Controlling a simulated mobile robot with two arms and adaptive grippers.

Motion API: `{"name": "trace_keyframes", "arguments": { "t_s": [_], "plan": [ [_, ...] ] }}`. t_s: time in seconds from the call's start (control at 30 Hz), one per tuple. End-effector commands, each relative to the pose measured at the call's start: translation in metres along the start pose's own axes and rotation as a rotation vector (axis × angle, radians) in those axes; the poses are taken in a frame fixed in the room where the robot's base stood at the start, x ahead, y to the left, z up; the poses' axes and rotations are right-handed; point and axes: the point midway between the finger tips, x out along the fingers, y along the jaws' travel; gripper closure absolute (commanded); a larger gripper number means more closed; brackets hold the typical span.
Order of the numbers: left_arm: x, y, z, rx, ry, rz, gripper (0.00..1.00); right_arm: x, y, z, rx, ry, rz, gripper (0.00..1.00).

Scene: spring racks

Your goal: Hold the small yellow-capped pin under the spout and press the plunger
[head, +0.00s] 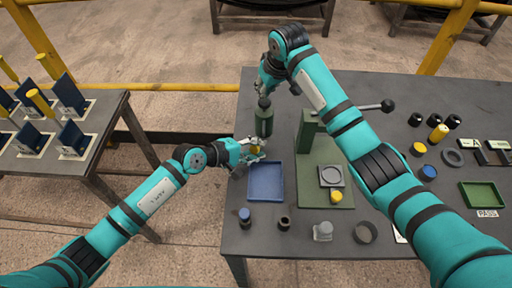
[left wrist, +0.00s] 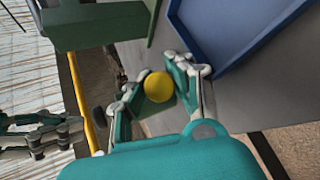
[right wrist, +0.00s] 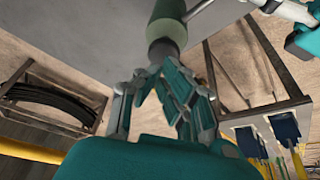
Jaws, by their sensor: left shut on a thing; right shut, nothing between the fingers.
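The small yellow-capped pin (head: 257,151) is between the fingers of my left gripper (head: 252,155), which is shut on it. In the left wrist view its round yellow cap (left wrist: 159,86) faces the camera, and the cap hides the pin's shaft. The green dispenser (head: 264,124) stands just behind that gripper, with its dark plunger (head: 264,103) on top. I cannot make out the spout, nor whether the pin is directly under it. My right gripper (head: 266,88) is shut and empty, just above the plunger. The right wrist view shows the plunger (right wrist: 161,50) close beyond the fingertips (right wrist: 153,72); contact is unclear.
A blue tray (head: 266,199) lies right beside my left gripper. A green press with a black-knobbed lever (head: 387,105) stands under my right arm. Small caps, rings and a green tray (head: 482,210) lie at the right. A rack table (head: 88,150) stands at the left.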

Motion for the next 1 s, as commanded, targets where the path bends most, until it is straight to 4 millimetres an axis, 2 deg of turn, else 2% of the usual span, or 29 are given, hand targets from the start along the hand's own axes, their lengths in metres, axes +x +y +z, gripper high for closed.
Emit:
{"name": "trace_keyframes", "arguments": {
  "t_s": [0.6,1.0],
  "plan": [
    [0.000,0.001,0.000,0.000,0.000,0.002,1.00,-0.052,0.000,-0.022,0.000,0.002,0.000,1.00],
    [0.000,0.001,0.000,0.000,0.000,0.002,1.00,-0.055,0.000,-0.023,0.000,0.001,0.000,1.00]
  ]
}}
